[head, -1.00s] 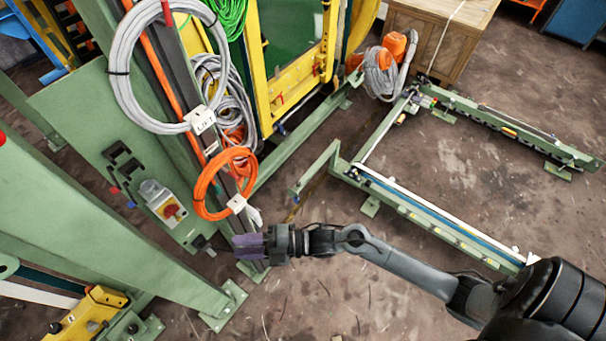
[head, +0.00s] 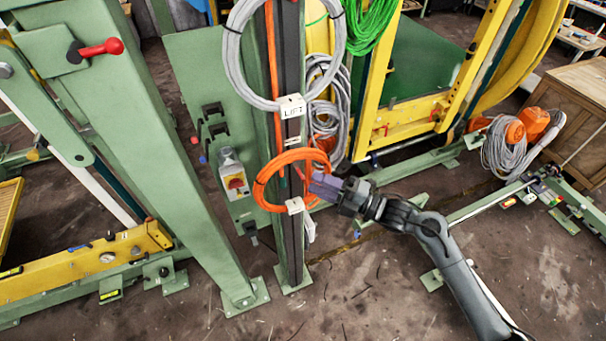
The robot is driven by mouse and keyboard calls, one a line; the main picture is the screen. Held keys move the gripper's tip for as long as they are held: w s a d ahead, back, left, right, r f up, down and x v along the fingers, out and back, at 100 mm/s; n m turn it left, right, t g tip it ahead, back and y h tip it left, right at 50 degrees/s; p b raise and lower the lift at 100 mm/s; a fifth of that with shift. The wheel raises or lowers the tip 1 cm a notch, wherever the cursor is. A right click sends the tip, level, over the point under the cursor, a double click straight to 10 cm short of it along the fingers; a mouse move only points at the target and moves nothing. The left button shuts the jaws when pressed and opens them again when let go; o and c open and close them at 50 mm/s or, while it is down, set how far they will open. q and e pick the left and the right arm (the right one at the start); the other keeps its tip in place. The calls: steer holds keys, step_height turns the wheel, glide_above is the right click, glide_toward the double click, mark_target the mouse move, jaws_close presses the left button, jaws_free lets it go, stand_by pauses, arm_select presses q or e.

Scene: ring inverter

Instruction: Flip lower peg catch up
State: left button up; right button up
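I cannot tell for sure which part is the lower peg catch. On the green panel (head: 182,75) at the left there are two dark brackets, an upper one (head: 212,110) and a lower one (head: 219,130). A red-handled lever (head: 100,48) sits on the green frame at the upper left. My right gripper (head: 322,186), with purple fingers, appears at the right edge of the orange cable coil (head: 268,182). Whether it touches the coil, and whether its fingers are apart, is unclear. No object shows held in it. My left gripper is not in view.
A dark upright post (head: 290,240) carries the orange coil and a grey cable coil (head: 230,60) with a LIFT tag. A slanted green beam (head: 150,150) stands left. Bare floor (head: 370,300) lies in front.

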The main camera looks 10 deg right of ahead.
mark_target(302, 176)
steer(key=shift+p+x, duration=0.5)
steer(key=shift+x, duration=2)
jaws_close()
